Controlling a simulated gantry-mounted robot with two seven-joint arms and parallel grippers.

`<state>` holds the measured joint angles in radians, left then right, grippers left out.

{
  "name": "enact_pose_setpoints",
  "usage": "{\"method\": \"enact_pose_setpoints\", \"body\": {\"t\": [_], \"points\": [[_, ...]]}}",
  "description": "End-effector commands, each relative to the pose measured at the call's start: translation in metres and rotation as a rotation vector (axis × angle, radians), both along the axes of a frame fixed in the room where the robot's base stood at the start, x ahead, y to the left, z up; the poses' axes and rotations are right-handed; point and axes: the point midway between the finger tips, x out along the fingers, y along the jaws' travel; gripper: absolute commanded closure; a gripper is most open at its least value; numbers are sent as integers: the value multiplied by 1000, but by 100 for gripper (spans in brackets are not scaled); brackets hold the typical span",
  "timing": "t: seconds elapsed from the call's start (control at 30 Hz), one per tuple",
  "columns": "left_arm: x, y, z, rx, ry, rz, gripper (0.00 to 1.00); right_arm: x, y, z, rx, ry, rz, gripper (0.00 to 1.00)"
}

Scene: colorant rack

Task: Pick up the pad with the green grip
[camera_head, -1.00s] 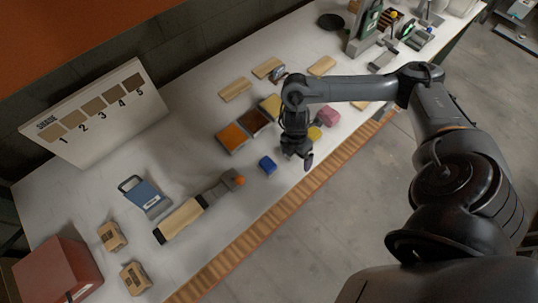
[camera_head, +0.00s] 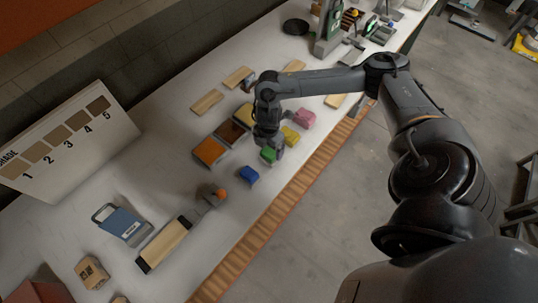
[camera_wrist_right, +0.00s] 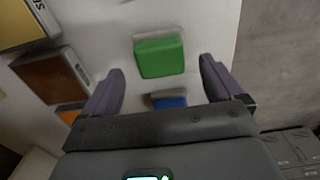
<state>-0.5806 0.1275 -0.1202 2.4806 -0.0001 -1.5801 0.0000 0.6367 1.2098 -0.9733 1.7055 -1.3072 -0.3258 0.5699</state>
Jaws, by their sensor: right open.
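The pad with the green grip (camera_wrist_right: 160,57) lies on the white table and shows whole in the right wrist view, ahead of and between my open fingers. In the head view the green pad (camera_head: 268,155) is partly hidden below my right gripper. My right gripper (camera_wrist_right: 160,85) is open and empty, with its two purple-grey fingers spread wide on either side. In the head view my right gripper (camera_head: 272,146) hangs close over the green pad. My left gripper is not in view.
A blue pad (camera_head: 249,175) lies just in front, a yellow pad (camera_head: 290,136) and a pink pad (camera_head: 304,119) behind. An orange tray (camera_head: 208,151) and brown tray (camera_head: 232,130) sit to the left. The scraper-like tool (camera_head: 165,242) lies nearer.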

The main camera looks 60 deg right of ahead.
Motion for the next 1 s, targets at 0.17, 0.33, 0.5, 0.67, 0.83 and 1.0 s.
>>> {"method": "enact_pose_setpoints", "body": {"t": [0.17,0.33,0.5,0.67,0.83,1.0], "points": [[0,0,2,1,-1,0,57,-2,-1,-24,0,2,-1,6],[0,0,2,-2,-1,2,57,-1,-1,-38,-1,1,-1,6],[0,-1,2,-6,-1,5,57,-1,-2,-40,-1,0,0,6],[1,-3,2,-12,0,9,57,-1,-2,-40,-1,0,0,14],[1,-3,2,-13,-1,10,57,-1,-2,-40,-1,0,0,40],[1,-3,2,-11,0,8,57,-1,-2,-40,-1,0,0,62]]}}
